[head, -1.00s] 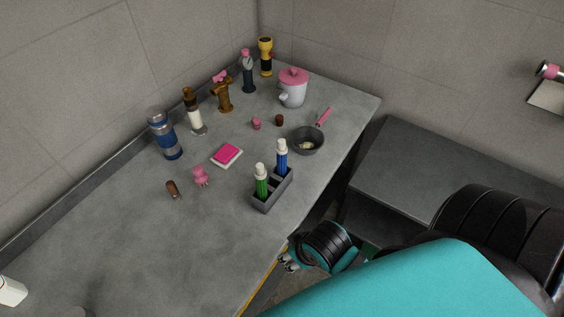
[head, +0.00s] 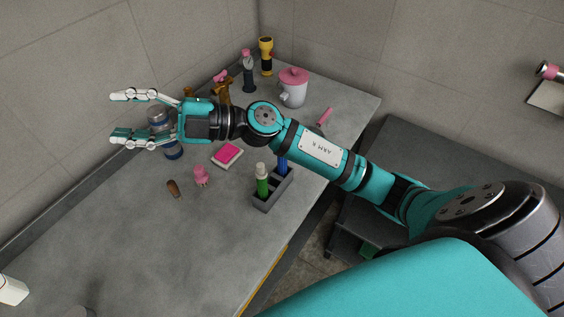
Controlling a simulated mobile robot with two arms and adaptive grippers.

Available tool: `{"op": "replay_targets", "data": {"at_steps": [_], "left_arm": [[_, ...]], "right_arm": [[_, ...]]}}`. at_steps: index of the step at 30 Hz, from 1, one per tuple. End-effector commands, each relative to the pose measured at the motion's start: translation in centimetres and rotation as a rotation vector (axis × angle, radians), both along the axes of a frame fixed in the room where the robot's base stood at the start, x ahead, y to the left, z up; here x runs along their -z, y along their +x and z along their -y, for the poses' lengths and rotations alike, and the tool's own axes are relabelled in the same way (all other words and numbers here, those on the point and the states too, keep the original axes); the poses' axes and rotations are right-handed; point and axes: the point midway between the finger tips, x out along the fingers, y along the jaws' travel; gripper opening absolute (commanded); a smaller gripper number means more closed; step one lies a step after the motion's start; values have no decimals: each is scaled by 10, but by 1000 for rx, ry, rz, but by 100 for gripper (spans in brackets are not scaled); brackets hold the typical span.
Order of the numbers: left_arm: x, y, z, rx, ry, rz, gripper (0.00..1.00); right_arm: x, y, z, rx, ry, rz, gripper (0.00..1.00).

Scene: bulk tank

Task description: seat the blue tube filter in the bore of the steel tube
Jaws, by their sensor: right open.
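A blue stick-shaped item (head: 283,165) stands upright in a dark grey rack (head: 266,207), its upper part hidden behind my right arm. A green one with a white top (head: 262,182) stands beside it. I cannot tell whether the blue item is the tube filter. An upright blue cylinder with steel-grey bands (head: 157,119) stands near the back wall. I cannot pick out the steel tube with certainty. My right gripper (head: 114,118) is open and empty, fingers pointing left, over the banded cylinder in the picture; the height gap is unclear. My left gripper is out of view.
A pink block on a white base (head: 227,155), a small pink item (head: 201,175) and a brown stub (head: 173,189) lie on the grey counter (head: 130,235). A pink-lidded jug (head: 293,88) and yellow torch (head: 266,56) stand behind.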

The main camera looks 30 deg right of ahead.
Motion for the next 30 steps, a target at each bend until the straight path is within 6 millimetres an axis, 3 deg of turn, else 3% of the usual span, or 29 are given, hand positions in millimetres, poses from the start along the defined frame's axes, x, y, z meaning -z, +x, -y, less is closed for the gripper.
{"op": "replay_targets", "data": {"at_steps": [2, 5, 8, 9, 12, 16, 18, 22, 30], "left_arm": [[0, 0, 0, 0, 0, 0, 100], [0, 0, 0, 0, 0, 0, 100], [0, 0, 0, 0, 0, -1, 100], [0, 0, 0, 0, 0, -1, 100], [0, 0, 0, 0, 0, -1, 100], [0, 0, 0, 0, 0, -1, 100], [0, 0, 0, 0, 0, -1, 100], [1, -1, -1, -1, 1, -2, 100], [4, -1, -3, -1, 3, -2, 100]], "right_arm": [[26, -3, -4, -148, -285, 44, 46], [73, 4, 26, -259, -674, -8, 46], [106, 20, 94, -261, -1050, -152, 46], [111, 26, 127, -238, -1181, -225, 46], [109, 34, 204, -143, -1436, -422, 46], [93, 31, 275, -19, -1625, -634, 46], [86, 27, 295, 21, -1673, -705, 46], [93, 24, 309, 47, -1707, -759, 46], [151, 23, 307, 41, -1704, -757, 46]]}}
